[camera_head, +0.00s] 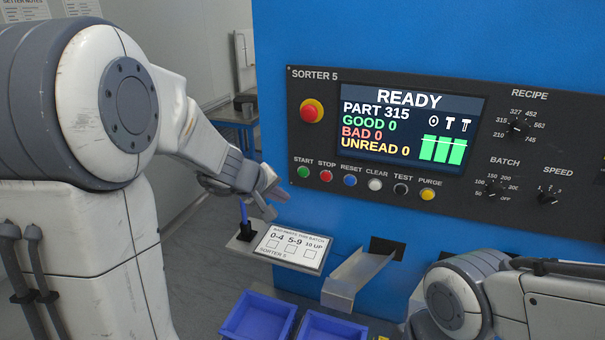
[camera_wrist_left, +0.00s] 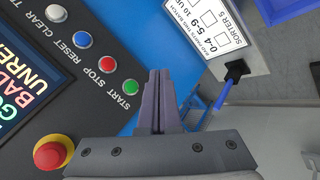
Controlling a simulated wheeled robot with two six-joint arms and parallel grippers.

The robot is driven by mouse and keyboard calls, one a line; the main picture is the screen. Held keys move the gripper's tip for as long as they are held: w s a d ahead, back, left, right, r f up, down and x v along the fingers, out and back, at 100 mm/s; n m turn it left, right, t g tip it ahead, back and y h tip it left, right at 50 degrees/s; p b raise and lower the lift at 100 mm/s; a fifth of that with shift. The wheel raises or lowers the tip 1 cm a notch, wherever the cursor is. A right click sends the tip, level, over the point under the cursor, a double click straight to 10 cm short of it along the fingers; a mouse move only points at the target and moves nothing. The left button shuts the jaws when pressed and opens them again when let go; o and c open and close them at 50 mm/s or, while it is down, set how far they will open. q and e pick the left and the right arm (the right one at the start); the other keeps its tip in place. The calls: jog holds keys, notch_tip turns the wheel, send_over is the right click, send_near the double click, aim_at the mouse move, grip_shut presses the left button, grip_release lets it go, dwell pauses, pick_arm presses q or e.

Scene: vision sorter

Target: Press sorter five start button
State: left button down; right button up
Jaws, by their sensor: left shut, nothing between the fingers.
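The green START button (camera_head: 303,172) sits at the left end of the button row on the SORTER 5 panel (camera_head: 400,193). It also shows in the left wrist view (camera_wrist_left: 130,87), just left of the fingers. The screen (camera_head: 408,124) reads READY, PART 315, with GOOD, BAD and UNREAD at 0. My left gripper (camera_head: 280,196) is shut and empty, below and left of the START button in the head view. In the left wrist view its closed fingers (camera_wrist_left: 157,88) point along the panel's edge, apart from the button in the picture. My right gripper is out of view.
The red STOP button (camera_head: 326,176) is right beside START, then RESET (camera_head: 350,180) and others. A red emergency knob (camera_head: 312,111) is above. A tally card (camera_head: 292,248) on a shelf, a metal chute (camera_head: 356,277) and blue bins (camera_head: 259,318) are below.

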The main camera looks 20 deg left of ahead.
aim_at(303, 173)
pick_arm(q)
jog(key=shift+w, duration=0.1)
jog(key=w+p, duration=0.3)
jog(key=w, duration=0.5)
jog(key=shift+w+d, duration=0.2)
jog(key=shift+w, duration=0.1)
jog(key=shift+w, duration=0.1)
dwell(1.7)
jog(key=shift+w, duration=0.3)
